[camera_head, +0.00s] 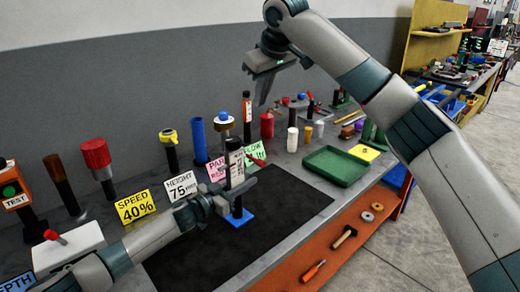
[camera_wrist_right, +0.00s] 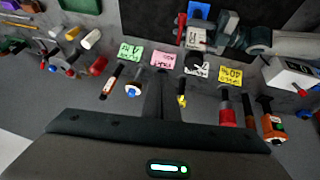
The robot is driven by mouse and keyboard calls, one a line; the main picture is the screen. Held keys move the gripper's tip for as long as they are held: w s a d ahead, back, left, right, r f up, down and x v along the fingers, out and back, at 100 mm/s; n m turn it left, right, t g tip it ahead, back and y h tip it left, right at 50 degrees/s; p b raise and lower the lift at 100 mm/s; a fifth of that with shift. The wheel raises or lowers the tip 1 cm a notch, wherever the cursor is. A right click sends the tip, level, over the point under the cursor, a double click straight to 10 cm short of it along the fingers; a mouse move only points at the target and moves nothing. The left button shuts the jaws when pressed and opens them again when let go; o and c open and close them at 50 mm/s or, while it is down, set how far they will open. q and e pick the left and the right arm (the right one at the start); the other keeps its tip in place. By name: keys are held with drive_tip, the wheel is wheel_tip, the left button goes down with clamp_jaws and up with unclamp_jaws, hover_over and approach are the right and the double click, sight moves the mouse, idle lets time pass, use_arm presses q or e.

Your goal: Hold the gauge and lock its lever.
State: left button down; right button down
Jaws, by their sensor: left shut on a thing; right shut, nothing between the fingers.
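The gauge (camera_head: 236,166) stands upright on a blue base (camera_head: 238,217) on the black mat (camera_head: 300,200). It has a dark post and a pale head, with a red lever (camera_head: 255,160) pointing to the right. My left gripper (camera_head: 238,195) is shut on the gauge, around its post below the head, and hides part of it.
Sign cards, including a yellow card (camera_head: 136,206) and a white card (camera_head: 181,187), stand behind the mat. Several upright handles and a blue tube (camera_head: 199,141) line the back. A green tray (camera_head: 335,166) lies right of the mat. The mat's right part is clear.

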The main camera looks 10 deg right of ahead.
drive_tip(key=s+g, duration=0.1)
drive_tip(key=s+f, duration=0.1)
drive_tip(key=s, duration=0.1)
drive_tip(key=s+g, duration=0.1)
drive_tip(key=shift+s+d+f+n+g, duration=0.15)
drive_tip(key=shift+s+f+n+g, duration=0.15)
drive_tip(key=shift+s, duration=0.1)
drive_tip(key=shift+f, duration=0.1)
approach(262, 164)
drive_tip(key=w+f, duration=0.1)
drive_tip(key=w+a+f, duration=0.1)
drive_tip(key=f, duration=0.1)
drive_tip(key=w+a+f, duration=0.1)
drive_tip(key=f, duration=0.1)
drive_tip(key=shift+w, duration=0.1)
drive_tip(key=shift+s+d+f+t, duration=0.15)
drive_tip(key=shift+s+f+t, duration=0.05)
drive_tip(key=shift+f+t, duration=0.25)
idle(0.8)
drive_tip(key=shift+s+d+f+t+y, duration=0.15)
drive_tip(key=shift+s+f+t+y, duration=0.1)
drive_tip(key=shift+f+t+y, duration=0.4)
drive_tip(key=shift+s+d+f+t+y, duration=0.15)
drive_tip(key=shift+s+f+t+y, duration=0.05)
drive_tip(key=shift+f+t+y, duration=0.45)
drive_tip(key=f+t+y, duration=0.1)
drive_tip(key=t+y, duration=0.1)
drive_tip(key=shift+f+t, duration=0.35)
drive_tip(key=shift+r, duration=0.15)
